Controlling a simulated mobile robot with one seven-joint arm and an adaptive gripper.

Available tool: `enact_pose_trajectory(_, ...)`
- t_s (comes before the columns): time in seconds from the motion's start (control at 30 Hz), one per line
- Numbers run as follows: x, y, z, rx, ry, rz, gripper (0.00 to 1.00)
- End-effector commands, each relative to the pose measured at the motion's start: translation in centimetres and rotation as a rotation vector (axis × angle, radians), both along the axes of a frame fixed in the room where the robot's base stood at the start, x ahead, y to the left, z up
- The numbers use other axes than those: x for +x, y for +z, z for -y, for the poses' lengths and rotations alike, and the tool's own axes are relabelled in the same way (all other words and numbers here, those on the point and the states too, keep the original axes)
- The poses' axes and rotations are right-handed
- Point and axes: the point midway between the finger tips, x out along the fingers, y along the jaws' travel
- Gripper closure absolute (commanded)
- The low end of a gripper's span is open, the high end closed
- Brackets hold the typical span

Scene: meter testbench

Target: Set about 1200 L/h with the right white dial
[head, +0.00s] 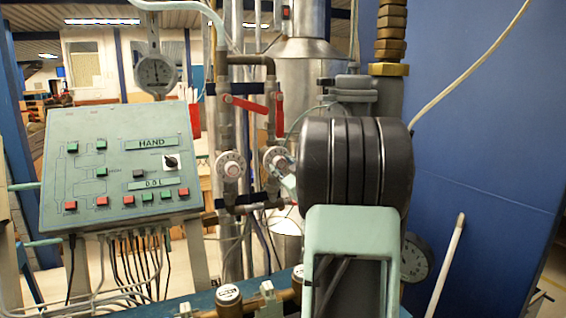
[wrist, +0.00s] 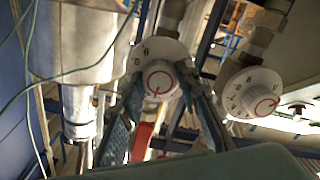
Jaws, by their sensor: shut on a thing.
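The right white dial (head: 275,160) sits on the right-hand vertical pipe, partly covered by my gripper (head: 284,172). In the wrist view my gripper (wrist: 163,84) has one finger on each side of this right white dial (wrist: 160,52), shut on its knob with the red ring. A few marks show on its rim, but the setting cannot be read for sure. The left white dial (head: 231,168) is free on the neighbouring pipe. It also shows in the wrist view (wrist: 253,93), at the right, apart from my fingers.
Red lever handles (head: 246,105) sit on the pipes above the dials. A sloped control panel (head: 118,165) with buttons stands at the left, a round gauge (head: 155,72) above it. A metal tank (head: 303,65) is behind. My dark arm hides much of the right middle.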

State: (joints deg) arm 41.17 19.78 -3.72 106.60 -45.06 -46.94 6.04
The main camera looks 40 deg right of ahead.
Motion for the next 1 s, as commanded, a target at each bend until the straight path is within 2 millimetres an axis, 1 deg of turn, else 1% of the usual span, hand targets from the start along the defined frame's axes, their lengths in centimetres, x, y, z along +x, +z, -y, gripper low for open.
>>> enact_pose_trajectory(0.03,0.02,0.27,-0.03,0.045,0.001,0.011,0.95)
enact_pose_trajectory(0.7,0.01,0.32,-0.03,0.663,0.0,0.16,0.95)
enact_pose_trajectory(1.0,0.0,0.3,-0.01,0.904,-0.001,0.219,0.95)
